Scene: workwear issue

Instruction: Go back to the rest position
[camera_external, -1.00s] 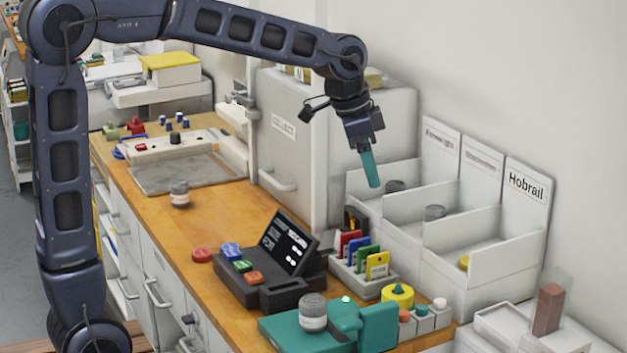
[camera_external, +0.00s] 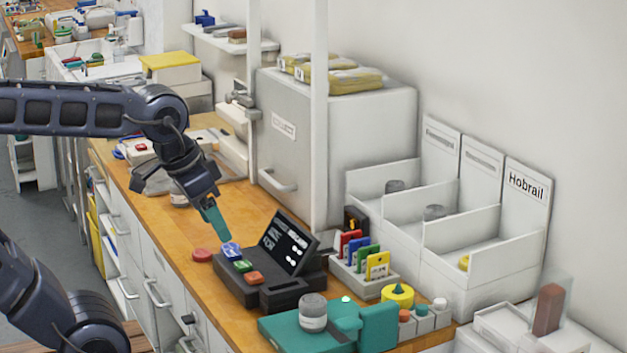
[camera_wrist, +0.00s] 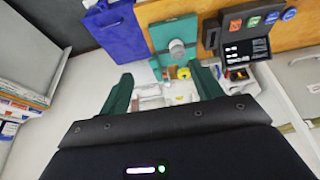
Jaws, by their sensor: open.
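My gripper (camera_external: 213,220) with its teal fingers hangs from the bent arm on the left side of the external view. It overlaps the blue button (camera_external: 231,250) of the dark terminal (camera_external: 262,291) there; its height above it is hard to judge. In the wrist view my gripper (camera_wrist: 163,80) has its fingers wide apart with nothing held between them. Past the fingers, the wrist view shows the teal stand (camera_wrist: 163,35) with a grey round container (camera_wrist: 177,48) on it, and the terminal (camera_wrist: 240,25) at upper right.
White bins (camera_external: 495,282), one marked Hobrail, stand at the right against the wall. A card rack (camera_external: 345,278) stands beside the terminal. A blue bag (camera_wrist: 115,32) shows in the wrist view.

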